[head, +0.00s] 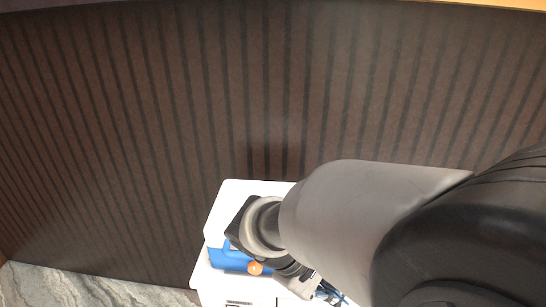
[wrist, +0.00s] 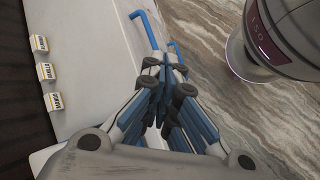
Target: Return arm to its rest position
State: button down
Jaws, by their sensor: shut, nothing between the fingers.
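My gripper (wrist: 166,62) is shut in the wrist view. Its blue-and-grey fingers meet with nothing between them. In the head view my folded arm fills the lower right, and my gripper (head: 318,287) shows only partly at the bottom edge, over the white top of my base. Most of it is hidden behind my wrist and arm links there.
A dark brown slatted panel (head: 150,120) stands across the head view, close beyond my base. Grey marbled floor (head: 60,287) shows at the lower left, and in the wrist view (wrist: 285,125) at the right.

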jog(key=s+d+r+m+t+y, duration=0.2)
jog(key=s+r+m+t+y, duration=0.2)
jog(key=s+r+m+y, duration=0.3)
jog(key=shift+s+r+m, duration=0.55)
jog(key=shift+s+m, duration=0.45)
jog(key=shift+s, duration=0.9)
jog(key=shift+d, duration=0.1)
